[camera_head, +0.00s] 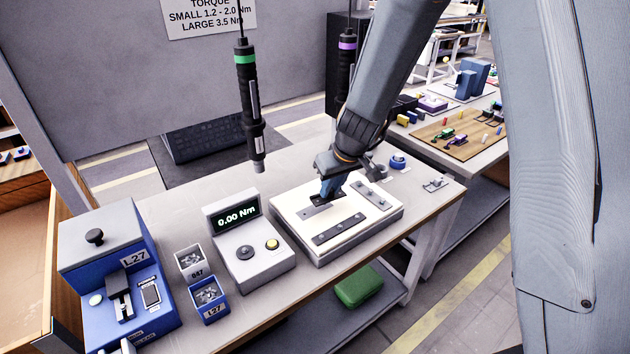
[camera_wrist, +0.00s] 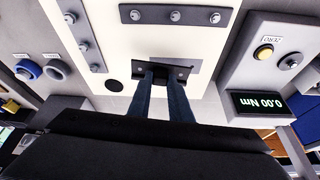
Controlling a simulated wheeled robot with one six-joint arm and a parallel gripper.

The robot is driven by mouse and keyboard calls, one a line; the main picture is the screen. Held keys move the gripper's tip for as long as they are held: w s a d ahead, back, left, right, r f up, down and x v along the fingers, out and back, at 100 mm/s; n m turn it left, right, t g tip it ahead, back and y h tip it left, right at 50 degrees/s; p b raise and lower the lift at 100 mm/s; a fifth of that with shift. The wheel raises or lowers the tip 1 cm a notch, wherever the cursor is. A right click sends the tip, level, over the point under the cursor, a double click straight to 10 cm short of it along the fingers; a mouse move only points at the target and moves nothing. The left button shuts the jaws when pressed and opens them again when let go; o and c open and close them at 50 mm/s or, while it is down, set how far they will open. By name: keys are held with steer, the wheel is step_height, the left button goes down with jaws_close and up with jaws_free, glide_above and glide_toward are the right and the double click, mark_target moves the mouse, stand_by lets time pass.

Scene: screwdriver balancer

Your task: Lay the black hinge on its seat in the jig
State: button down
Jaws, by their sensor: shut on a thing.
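The white jig (camera_head: 290,228) stands on the bench and also shows in the wrist view (camera_wrist: 130,50). My gripper (camera_head: 328,194) is over its back middle part, fingers pointing down. In the wrist view my gripper (camera_wrist: 162,78) is shut on the black hinge (camera_wrist: 163,71), a small dark flat piece between the fingertips. The hinge is over a grey plate (camera_wrist: 190,64) on the jig top. I cannot tell whether it touches the plate. The fingers hide part of the hinge.
Dark strips with screws (camera_head: 340,228) and (camera_head: 371,194) lie on the jig. A torque display (camera_head: 240,217) stands left of it. A green-banded screwdriver (camera_head: 248,100) hangs behind. Screw bins (camera_head: 208,297) and a blue feeder (camera_head: 120,285) stand further left.

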mark_target(317, 198)
steer(key=a, duration=0.1)
steer(key=a+n, duration=0.1)
steer(key=a, duration=0.2)
steer(key=shift+w+r, duration=0.2)
steer(key=shift+w, duration=0.15)
steer(key=shift+d+f+b, duration=0.1)
steer(key=shift+f+b, duration=1.35)
steer(key=shift+f, duration=0.4)
steer(key=shift+b, duration=0.3)
steer(key=shift+f+b, duration=0.4)
steer(key=shift+b, duration=0.3)
steer(key=shift+b, duration=0.3)
steer(key=c, duration=1.5)
jaws_free()
steer(key=shift+c, duration=0.2)
steer(key=v, duration=0.8)
steer(key=shift+d, duration=0.15)
